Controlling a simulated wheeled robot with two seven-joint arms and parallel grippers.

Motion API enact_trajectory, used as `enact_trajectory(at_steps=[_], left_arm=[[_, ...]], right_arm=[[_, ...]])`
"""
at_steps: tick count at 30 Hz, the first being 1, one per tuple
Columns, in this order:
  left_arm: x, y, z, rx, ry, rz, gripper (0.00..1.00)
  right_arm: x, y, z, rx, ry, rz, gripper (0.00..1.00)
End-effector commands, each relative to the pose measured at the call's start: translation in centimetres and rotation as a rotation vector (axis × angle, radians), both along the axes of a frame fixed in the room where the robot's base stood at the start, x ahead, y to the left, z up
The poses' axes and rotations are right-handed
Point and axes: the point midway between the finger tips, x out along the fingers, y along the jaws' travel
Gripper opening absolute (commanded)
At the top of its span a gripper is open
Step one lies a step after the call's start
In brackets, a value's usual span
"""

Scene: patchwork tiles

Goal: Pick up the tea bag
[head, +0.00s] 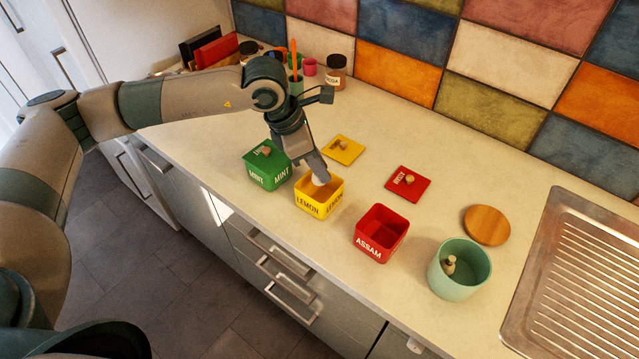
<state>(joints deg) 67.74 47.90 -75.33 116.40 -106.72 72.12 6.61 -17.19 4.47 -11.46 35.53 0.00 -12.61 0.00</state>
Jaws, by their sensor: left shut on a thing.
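My left gripper (319,178) reaches down into the open yellow LEMON box (314,208) on the counter. It is shut on a small white thing at its tips, seemingly the tea bag (320,180), at the level of the box's mouth. The box walls and the fingers hide part of it. The green MINT box (267,170) to the left has its lid on. The red ASSAM box (381,233) to the right is open. My right gripper is not in view.
A yellow lid (345,151) and a red lid (408,186) lie behind the boxes. A mint-green pot (459,272) stands at the right, near a round wooden lid (487,225) and a metal drainer (580,275). Jars (336,72) stand along the tiled wall.

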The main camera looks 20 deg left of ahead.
Motion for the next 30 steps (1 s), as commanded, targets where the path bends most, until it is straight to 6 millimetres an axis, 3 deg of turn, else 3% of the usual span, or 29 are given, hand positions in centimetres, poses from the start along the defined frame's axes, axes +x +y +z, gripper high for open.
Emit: enact_trajectory(at_steps=[9,30], left_arm=[[0.0,0.0,2.9,0.001,0.0,0.0,0.0],[-0.4,0.1,3.0,-0.001,0.003,0.003,0.0]], right_arm=[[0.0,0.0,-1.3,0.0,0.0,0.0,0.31],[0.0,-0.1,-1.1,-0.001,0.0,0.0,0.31]])
